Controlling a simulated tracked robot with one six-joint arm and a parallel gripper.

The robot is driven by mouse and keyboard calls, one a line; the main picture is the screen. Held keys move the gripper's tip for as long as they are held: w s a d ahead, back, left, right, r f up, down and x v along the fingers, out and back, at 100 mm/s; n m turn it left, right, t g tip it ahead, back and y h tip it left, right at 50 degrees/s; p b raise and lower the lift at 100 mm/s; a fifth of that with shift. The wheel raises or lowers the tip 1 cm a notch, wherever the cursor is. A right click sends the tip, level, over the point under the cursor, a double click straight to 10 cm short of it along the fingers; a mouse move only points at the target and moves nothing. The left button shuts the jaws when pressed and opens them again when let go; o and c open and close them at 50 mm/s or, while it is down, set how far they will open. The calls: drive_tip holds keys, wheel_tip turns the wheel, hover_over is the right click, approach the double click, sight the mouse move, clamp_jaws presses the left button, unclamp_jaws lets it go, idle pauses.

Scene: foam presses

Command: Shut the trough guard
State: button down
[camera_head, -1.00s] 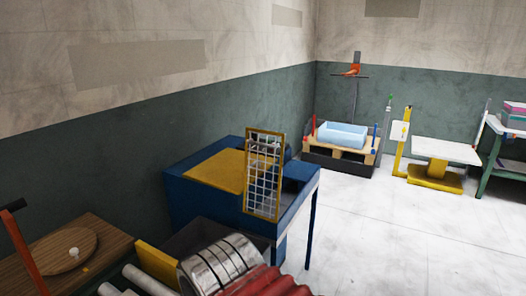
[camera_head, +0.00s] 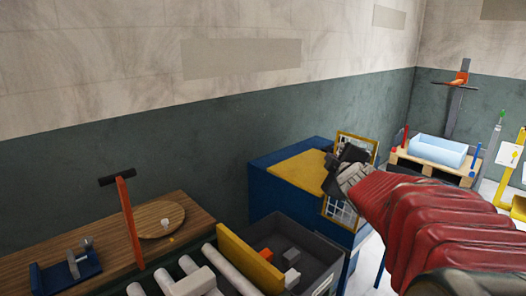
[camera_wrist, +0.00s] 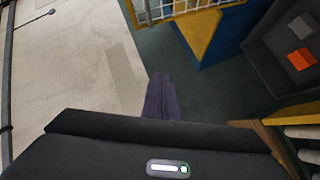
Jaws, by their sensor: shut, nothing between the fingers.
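The trough guard, a yellow-framed wire mesh panel (camera_head: 341,212), stands upright at the right side of the blue machine (camera_head: 270,205). Part of the mesh and its yellow frame also shows at the top of the wrist view (camera_wrist: 172,10). My gripper (camera_head: 336,174) is in front of the guard in the head view and hides its middle. I cannot tell whether it touches the guard. In the wrist view the dark fingers (camera_wrist: 162,97) are shut together and empty, with the guard's frame beyond them. The trough itself is mostly hidden.
A grey bin (camera_head: 318,262) with orange and grey blocks stands in front of the machine, beside a yellow plate (camera_head: 248,258) and rollers. A wooden bench (camera_head: 105,240) with a red lever is at left. A pallet with a light blue tub (camera_head: 437,150) stands behind at right.

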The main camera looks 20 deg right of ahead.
drive_tip(key=w+d+f+n+t+y, duration=0.1)
drive_tip(key=d+n+t+y, duration=0.15)
drive_tip(key=d+n, duration=0.45)
drive_tip(key=s+d+f+n+t+y, duration=0.1)
drive_tip(key=s+d+f+n+y, duration=0.3)
drive_tip(key=d+n+y, duration=0.1)
drive_tip(key=shift+s+d+f, duration=0.25)
drive_tip(key=shift+d+f, duration=0.15)
drive_tip(key=shift+d, duration=0.1)
drive_tip(key=shift+w, duration=0.1)
drive_tip(key=w+d, duration=0.3)
drive_tip(key=w, duration=0.8)
drive_tip(key=shift+r, duration=0.3)
